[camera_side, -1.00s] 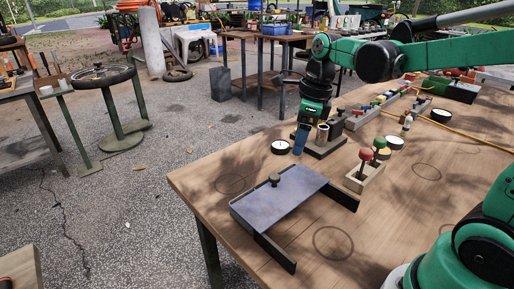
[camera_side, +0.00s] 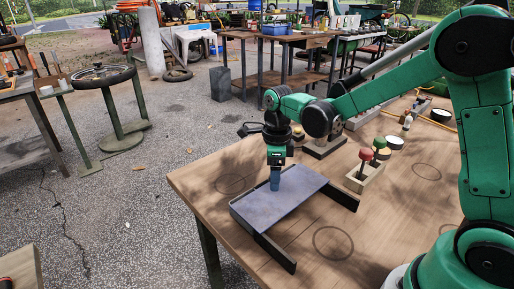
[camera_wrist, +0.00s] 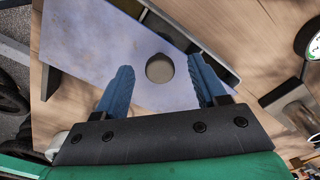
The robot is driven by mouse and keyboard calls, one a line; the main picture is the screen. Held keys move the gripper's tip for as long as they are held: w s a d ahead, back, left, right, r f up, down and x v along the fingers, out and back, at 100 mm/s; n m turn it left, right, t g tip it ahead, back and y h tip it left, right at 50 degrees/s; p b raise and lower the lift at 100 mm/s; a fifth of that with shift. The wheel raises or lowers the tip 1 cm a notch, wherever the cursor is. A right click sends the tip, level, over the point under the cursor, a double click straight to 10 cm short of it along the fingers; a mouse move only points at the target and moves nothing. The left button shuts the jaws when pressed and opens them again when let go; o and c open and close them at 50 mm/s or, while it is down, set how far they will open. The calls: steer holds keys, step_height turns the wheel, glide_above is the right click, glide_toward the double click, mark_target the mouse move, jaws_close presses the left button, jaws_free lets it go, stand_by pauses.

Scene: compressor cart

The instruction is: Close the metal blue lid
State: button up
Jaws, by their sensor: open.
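The blue-grey metal lid (camera_side: 300,188) is a flat plate on the wooden table. Dark rails (camera_side: 275,254) stick out past its near edge and its right corner. My gripper (camera_side: 275,184) points down over the lid's far part and hides the knob in the side view. In the wrist view my gripper (camera_wrist: 160,66) is open, with one blue finger on each side of the round knob (camera_wrist: 159,68) on the lid (camera_wrist: 95,55). The knob lies between the fingers with a gap to each. I cannot tell the fingertips' exact height above the lid.
A small wooden block with a red and a green knob (camera_side: 366,172) stands right of the lid. Round dials and other fixtures stand behind it. The wooden table (camera_side: 375,215) is clear in front and to the right. The table's left edge is close to the lid.

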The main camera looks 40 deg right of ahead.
jaws_close()
stand_by(1.4)
